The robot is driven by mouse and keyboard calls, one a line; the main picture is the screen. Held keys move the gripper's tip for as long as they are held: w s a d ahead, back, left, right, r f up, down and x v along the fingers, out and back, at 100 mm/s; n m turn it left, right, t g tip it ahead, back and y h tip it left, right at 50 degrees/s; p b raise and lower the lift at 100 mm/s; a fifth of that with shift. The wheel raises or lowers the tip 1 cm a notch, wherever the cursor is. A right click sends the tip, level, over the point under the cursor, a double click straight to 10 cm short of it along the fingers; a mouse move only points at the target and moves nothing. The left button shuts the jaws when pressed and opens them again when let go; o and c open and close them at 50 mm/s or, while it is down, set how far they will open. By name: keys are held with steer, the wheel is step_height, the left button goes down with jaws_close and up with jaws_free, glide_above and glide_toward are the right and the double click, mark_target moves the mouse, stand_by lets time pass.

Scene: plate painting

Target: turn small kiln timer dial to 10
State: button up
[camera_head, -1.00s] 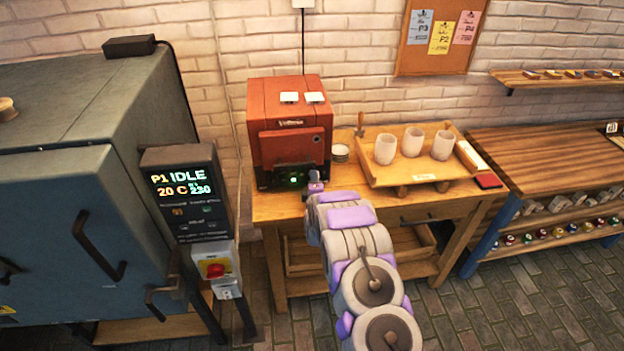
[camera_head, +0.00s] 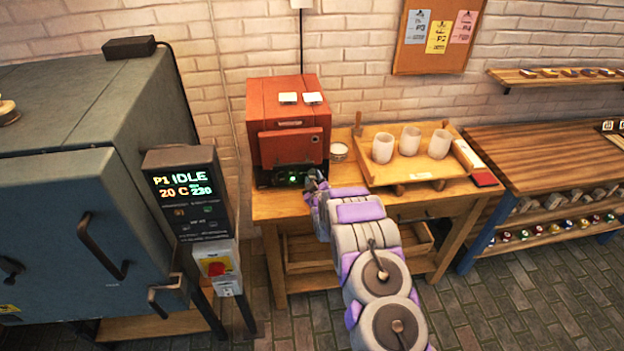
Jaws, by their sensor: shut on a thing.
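The small kiln (camera_head: 289,112) is a red box on the wooden table, with a black control strip along its lower front. A small green light (camera_head: 293,179) glows on that strip. My gripper (camera_head: 312,180) is at the right end of the strip, shut on the timer dial. My gripper hides the dial, so its setting and markings cannot be read. My arm reaches up to it from the lower right.
A wooden tray (camera_head: 378,176) with three pale cups stands right of the small kiln. A large grey kiln (camera_head: 60,220) with a display reading IDLE (camera_head: 188,179) fills the left side. A workbench (camera_head: 545,150) stands at the right.

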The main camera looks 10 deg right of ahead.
steer(key=m, duration=0.3)
steer(key=shift+s+d+f+y, duration=0.15)
steer(key=shift+d+f+y, duration=0.15)
steer(key=shift+d+f, duration=0.1)
steer(key=m+p, duration=0.1)
steer(key=m, duration=0.3)
steer(key=shift+m+y, duration=0.3)
steer(key=m, duration=0.2)
steer(key=m+p, duration=0.1)
steer(key=m, duration=0.1)
steer(key=shift+a+f+m+t, duration=0.1)
steer(key=shift+f+m+t, duration=0.1)
steer(key=shift+m+t, duration=0.2)
steer(key=shift+m+p, duration=0.4)
steer(key=shift+m, duration=0.6)
steer(key=o, duration=1)
steer(key=shift+r, duration=0.15)
